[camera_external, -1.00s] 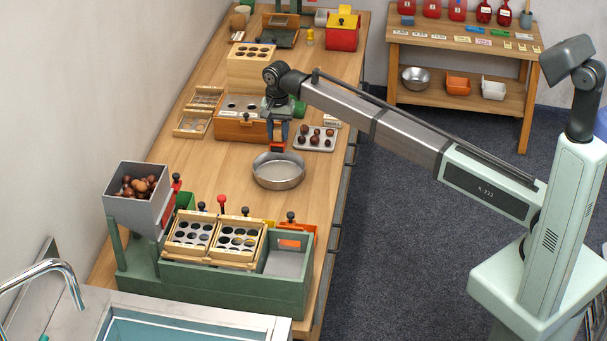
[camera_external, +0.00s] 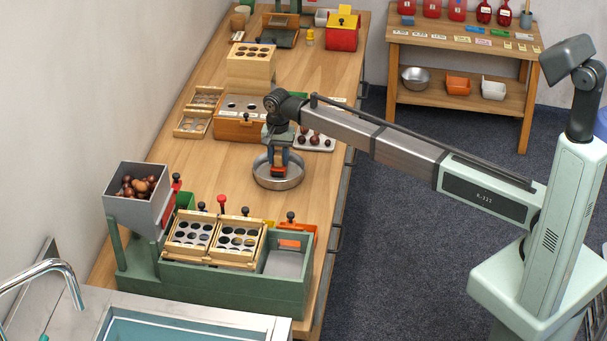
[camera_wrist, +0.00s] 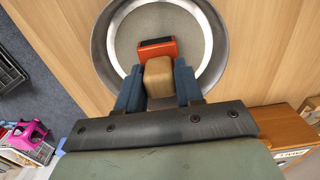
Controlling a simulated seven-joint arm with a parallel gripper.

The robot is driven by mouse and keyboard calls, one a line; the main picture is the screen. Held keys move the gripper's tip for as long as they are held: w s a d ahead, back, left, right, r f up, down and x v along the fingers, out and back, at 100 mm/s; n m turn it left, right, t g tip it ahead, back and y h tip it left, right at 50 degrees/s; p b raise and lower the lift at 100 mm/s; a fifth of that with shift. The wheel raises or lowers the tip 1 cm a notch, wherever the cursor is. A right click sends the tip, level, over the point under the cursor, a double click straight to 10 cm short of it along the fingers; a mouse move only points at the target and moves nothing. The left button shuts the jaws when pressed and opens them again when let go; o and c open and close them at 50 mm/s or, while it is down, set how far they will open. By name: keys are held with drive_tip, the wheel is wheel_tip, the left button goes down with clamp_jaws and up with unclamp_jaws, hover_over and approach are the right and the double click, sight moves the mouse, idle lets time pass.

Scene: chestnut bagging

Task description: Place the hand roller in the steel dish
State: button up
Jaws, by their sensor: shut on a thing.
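The steel dish (camera_external: 295,182) stands on the workbench, a round shallow pan with a bright rim. In the wrist view, the dish (camera_wrist: 218,52) lies below my fingers. My gripper (camera_external: 278,158) is over the dish, pointing down. Its blue fingers are shut on the tan handle of the hand roller (camera_wrist: 158,48), which has an orange-red frame and a dark strip. In the wrist view the roller's head is within the dish's outline. In the external view the roller (camera_external: 278,172) is low at the dish; I cannot tell whether it touches the bottom.
The green sorting station (camera_external: 235,285) with its wooden trays stands in front of the dish. A grey hopper (camera_external: 117,185) of chestnuts is at left. A chestnut tray (camera_external: 325,147) and wooden box (camera_external: 228,130) stand behind the dish. Bare bench lies left of the dish.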

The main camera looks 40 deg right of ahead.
drive_tip(key=shift+f, duration=0.4)
drive_tip(key=shift+s+f, duration=0.1)
drive_tip(key=shift+f, duration=0.15)
clamp_jaws()
drive_tip(key=o, duration=0.9)
unclamp_jaws()
drive_tip(key=shift+o, duration=1.2)
drive_tip(key=shift+r, duration=0.1)
wheel_tip(320, 180, up, 13)
